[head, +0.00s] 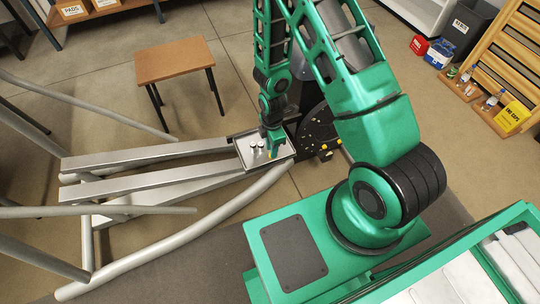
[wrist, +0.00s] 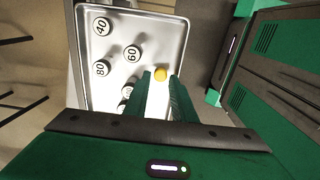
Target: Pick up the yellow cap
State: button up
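The yellow cap (wrist: 161,74) is small and round and shows in the wrist view over the right part of a metal tray (wrist: 140,45). My gripper (wrist: 161,78) has its two green fingers apart, with the cap between or just beyond their tips. A narrow gap seems to show beside the cap, and I cannot tell whether a finger touches it. In the head view my gripper (head: 271,151) points down over the tray (head: 243,149), and the cap is too small to make out clearly there.
White-topped pieces marked 40 (wrist: 102,25), 60 (wrist: 132,53) and 80 (wrist: 101,68) stand on the tray. Another (wrist: 127,91) is partly hidden by the left finger. Grey frame rails (head: 150,155) run left from the tray. A wooden stool (head: 174,60) stands behind.

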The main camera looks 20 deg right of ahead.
jog(key=shift+f, duration=1.15)
jog(key=shift+c, duration=0.2)
grip_shut()
jog(key=shift+r, duration=0.15)
